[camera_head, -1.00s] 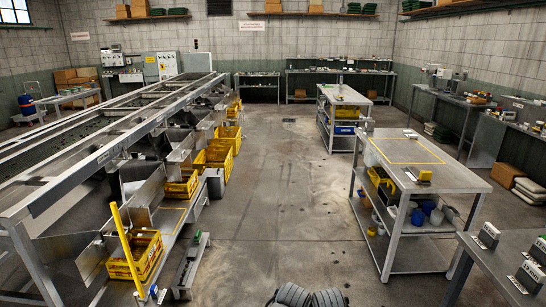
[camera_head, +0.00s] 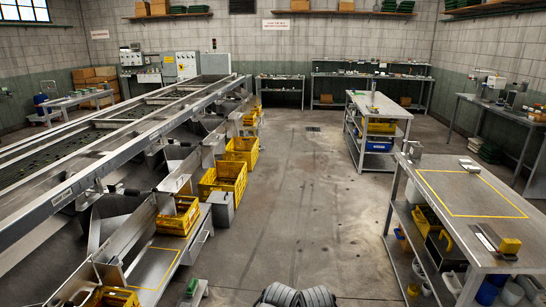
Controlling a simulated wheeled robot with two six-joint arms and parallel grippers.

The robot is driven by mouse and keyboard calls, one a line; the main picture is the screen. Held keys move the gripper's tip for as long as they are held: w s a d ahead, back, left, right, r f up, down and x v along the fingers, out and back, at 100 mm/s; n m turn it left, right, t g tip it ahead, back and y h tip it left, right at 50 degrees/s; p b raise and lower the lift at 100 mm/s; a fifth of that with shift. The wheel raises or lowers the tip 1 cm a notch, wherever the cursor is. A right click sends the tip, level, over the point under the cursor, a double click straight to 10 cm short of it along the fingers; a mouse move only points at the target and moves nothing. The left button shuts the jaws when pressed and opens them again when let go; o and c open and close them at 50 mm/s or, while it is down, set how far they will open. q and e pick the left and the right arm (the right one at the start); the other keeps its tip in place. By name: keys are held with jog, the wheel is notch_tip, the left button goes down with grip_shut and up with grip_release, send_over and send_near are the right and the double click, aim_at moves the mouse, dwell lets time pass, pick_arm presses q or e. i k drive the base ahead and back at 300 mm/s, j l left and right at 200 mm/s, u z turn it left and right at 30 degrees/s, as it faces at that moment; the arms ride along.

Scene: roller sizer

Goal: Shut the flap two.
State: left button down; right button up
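The roller sizer (camera_head: 100,153) runs along the left side, with a row of grey metal chutes and flap-like panels on its near side. One sloping panel (camera_head: 130,238) stands by the nearest outlets, and another (camera_head: 184,168) is farther along. No number is readable on them, so I cannot tell which is flap two or how far it is open. Yellow crates stand below the outlets, one at the near end (camera_head: 112,298), one by the near panel (camera_head: 178,216) and a larger one (camera_head: 224,182) beyond. Neither gripper shows; only dark ribbed parts of mine are at the bottom edge.
A steel workbench (camera_head: 440,178) with a yellow-outlined top and bins below stands at the right. A trolley (camera_head: 370,105) with yellow and blue crates is farther back. The concrete aisle (camera_head: 290,200) between sizer and benches is clear. Benches line the back wall.

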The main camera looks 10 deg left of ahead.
aim_at(174, 182)
jog(key=i+u, duration=0.1)
jog(key=i, duration=0.5)
jog(key=i+l+u, duration=0.1)
jog(key=i, duration=0.5)
jog(key=i+l+u, duration=0.1)
jog(key=i, duration=0.55)
jog(key=i+j, duration=0.2)
jog(key=i, duration=0.3)
jog(key=i+j+z, duration=0.1)
jog(key=i+j, duration=0.15)
jog(key=i, duration=0.25)
jog(key=i+j, duration=0.25)
jog(key=i, duration=0.2)
